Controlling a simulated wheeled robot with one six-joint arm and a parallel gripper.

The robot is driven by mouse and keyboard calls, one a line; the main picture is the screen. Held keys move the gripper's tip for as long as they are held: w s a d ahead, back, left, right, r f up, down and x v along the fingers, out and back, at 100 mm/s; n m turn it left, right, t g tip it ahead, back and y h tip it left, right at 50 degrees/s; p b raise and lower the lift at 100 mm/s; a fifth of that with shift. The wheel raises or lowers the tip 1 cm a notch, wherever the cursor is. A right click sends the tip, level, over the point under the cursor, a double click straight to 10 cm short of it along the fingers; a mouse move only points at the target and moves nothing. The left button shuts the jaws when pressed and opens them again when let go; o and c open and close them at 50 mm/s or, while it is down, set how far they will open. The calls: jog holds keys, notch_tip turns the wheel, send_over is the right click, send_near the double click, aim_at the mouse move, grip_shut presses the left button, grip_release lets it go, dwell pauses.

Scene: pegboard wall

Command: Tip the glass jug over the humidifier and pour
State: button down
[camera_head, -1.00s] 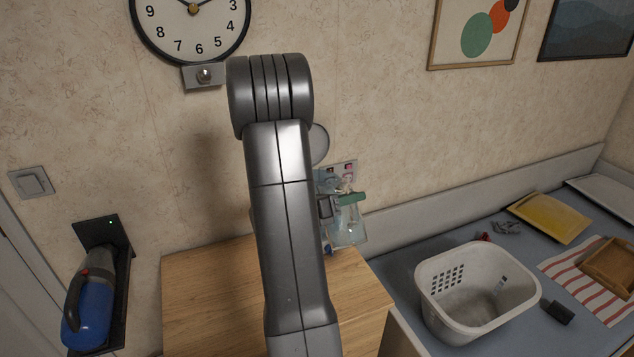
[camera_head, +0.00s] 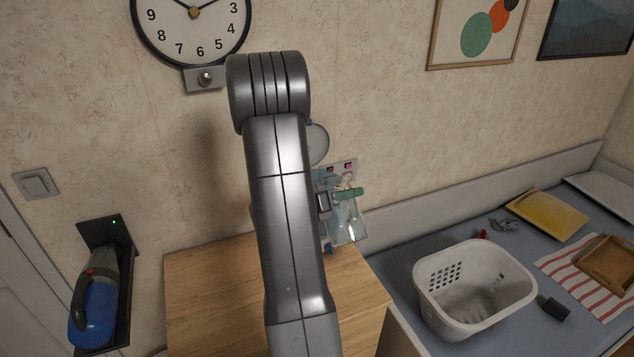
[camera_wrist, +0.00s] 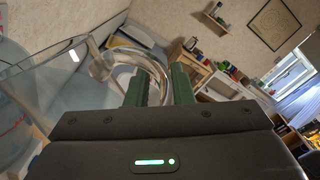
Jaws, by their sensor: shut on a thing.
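My gripper (camera_wrist: 158,90) is shut on the handle of the clear glass jug (camera_wrist: 75,78). In the head view, the green fingers and the jug (camera_head: 348,228) show just right of my arm, above the far right part of the wooden cabinet top. The room looks rolled in the wrist view, so my gripper is tilted. The jug's exact tilt is hard to judge. A pale blue rounded body, perhaps the humidifier (camera_wrist: 12,75), shows at the left edge of the wrist view, partly behind the glass. My arm hides much of this area in the head view.
The wooden cabinet top (camera_head: 205,300) is bare at left. A wall panel with small items (camera_head: 342,170) is close behind the jug. A white basket (camera_head: 470,325) stands on the blue-grey surface at right. A blue handheld vacuum (camera_head: 95,310) hangs at left.

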aim_at(344, 180)
jog(key=shift+w+a+r+n+p, duration=0.15)
jog(key=shift+w+r+n+p, duration=0.4)
jog(key=shift+p, duration=0.55)
jog(key=shift+a+r+n, duration=0.1)
jog(key=shift+r+n, duration=0.15)
jog(key=shift+r, duration=0.2)
dwell(0.4)
jog(key=shift+w+a, duration=0.1)
jog(key=shift+w, duration=0.15)
jog(key=shift+w+a+r, duration=0.1)
jog(key=shift+w+a, duration=0.1)
jog(key=shift+w, duration=0.35)
jog(key=shift+w+a+r+n, duration=0.25)
jog(key=shift+w+r+n, duration=0.3)
jog(key=shift+r+n, duration=0.35)
dwell(4.3)
